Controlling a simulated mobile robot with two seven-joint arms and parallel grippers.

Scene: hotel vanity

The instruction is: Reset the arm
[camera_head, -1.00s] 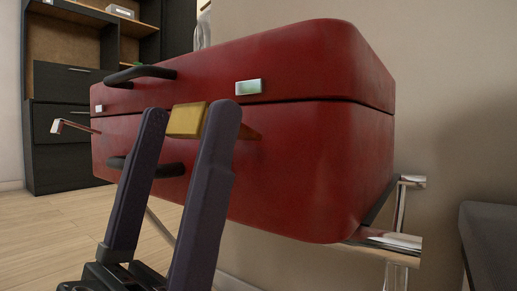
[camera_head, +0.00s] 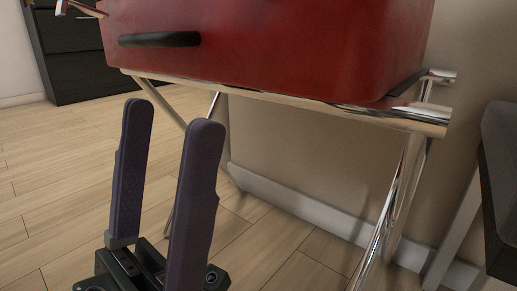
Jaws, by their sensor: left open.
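My left gripper (camera_head: 168,140) is open and empty at the lower left of the head view. Its two dark purple fingers point up and stand apart, with only the floor and part of a rack leg showing between and behind them. The red suitcase (camera_head: 300,45) rests above and behind the gripper, cut off by the top edge. Its black handle (camera_head: 160,40) shows above the fingers. The fingers appear clear of the suitcase. My right gripper is not in view.
The suitcase stands on a chrome luggage rack (camera_head: 300,98) with thin slanting legs near the wall. A dark piece of furniture (camera_head: 500,180) is at the right edge. A black cabinet (camera_head: 75,55) stands at the back left. The wooden floor (camera_head: 60,180) at left is clear.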

